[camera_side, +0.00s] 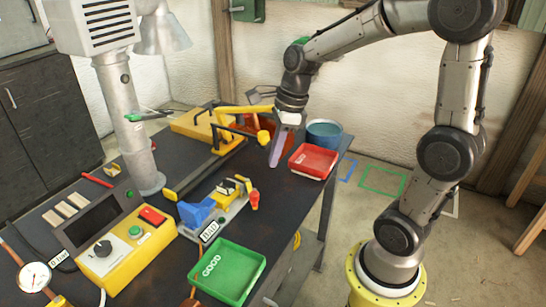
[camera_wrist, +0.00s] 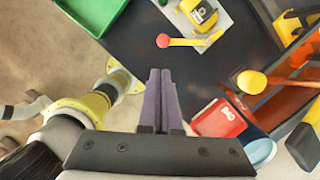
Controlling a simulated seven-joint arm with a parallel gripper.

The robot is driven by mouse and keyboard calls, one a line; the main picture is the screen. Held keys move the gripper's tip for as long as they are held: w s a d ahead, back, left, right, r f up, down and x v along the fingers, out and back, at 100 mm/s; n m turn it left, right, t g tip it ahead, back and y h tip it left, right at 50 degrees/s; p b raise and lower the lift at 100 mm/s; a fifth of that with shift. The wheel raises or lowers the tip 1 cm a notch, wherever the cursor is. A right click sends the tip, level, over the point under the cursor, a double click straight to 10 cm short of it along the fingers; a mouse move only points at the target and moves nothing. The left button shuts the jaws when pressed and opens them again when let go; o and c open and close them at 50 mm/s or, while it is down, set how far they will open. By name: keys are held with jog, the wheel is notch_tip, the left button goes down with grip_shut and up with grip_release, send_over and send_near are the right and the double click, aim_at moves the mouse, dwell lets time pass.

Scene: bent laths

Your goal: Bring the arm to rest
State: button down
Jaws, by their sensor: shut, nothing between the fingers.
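My gripper (camera_side: 274,160) points down over the dark table, left of the red tray. In the wrist view my gripper (camera_wrist: 160,75) shows two purple-grey fingers lying together, with nothing between them. I cannot tell the exact height of the fingertips above the table. My arm arches over from its yellow base at the right.
A red tray (camera_side: 313,161) and a blue round tub (camera_side: 324,133) stand close right of my gripper. A green tray (camera_side: 227,272), a blue and yellow clamp fixture (camera_side: 215,210) and a yellow control box (camera_side: 125,250) stand nearer. A grey column (camera_side: 128,125) rises left.

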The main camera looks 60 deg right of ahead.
jog(key=s+a+r+n+t, duration=0.2)
jog(key=s+a+r+n, duration=0.4)
jog(key=s+n, duration=0.15)
jog(key=s+f+n+t+h, duration=0.1)
jog(key=s+n, duration=0.5)
jog(key=n, duration=1.4)
jog(key=shift+s+d+f+n+h, duration=0.15)
jog(key=shift+s+d+n+h, duration=0.05)
jog(key=shift+d+n+h, duration=0.2)
